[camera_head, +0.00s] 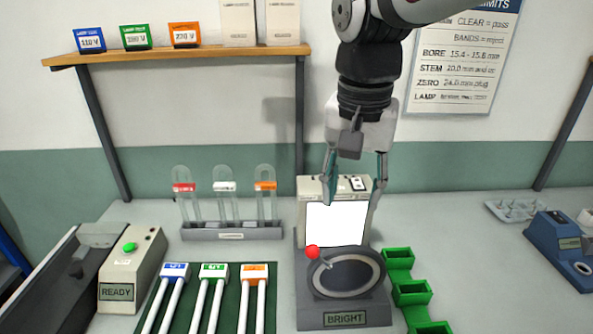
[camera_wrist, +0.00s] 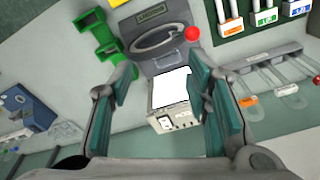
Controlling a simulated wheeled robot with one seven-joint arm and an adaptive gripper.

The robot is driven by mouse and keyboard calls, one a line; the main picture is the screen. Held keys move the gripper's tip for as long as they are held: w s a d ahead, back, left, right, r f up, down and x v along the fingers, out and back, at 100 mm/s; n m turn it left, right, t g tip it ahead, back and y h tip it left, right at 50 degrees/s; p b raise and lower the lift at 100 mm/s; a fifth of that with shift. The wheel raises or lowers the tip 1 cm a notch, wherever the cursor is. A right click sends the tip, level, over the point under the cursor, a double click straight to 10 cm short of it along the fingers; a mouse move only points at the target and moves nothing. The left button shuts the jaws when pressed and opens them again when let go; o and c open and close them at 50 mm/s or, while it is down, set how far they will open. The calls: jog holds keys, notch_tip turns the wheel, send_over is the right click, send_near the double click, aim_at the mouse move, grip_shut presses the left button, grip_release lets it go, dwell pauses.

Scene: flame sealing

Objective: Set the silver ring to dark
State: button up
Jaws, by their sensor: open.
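The silver ring (camera_head: 348,295) lies around a dark disc on the grey device at the front centre. A red ball knob (camera_head: 312,252) on a short stem stands at its back left edge. The plate (camera_head: 346,319) in front reads BRIGHT. My gripper (camera_head: 352,203) is open and empty, pointing down above and behind the ring, in front of the device's white lit panel (camera_head: 335,224). In the wrist view, the ring (camera_wrist: 166,37) and red knob (camera_wrist: 192,34) lie beyond my spread fingers (camera_wrist: 163,85). Neither finger appears to touch the knob.
Green bins (camera_head: 411,292) stand close on the ring's right. A rack of glass tubes (camera_head: 232,232) stands at the back left, with capped rods (camera_head: 213,272) in front. A READY box (camera_head: 132,270) is further left. A blue device (camera_head: 562,248) is far right, beyond clear bench.

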jog(key=m+g, duration=0.2)
send_near(312, 245)
jog(key=shift+h, duration=0.3)
jog(key=f, duration=0.7)
jog(key=f+p, duration=0.1)
jog(key=f, duration=0.3)
jog(key=shift+s+d+f, duration=0.25)
jog(key=shift+s, duration=0.15)
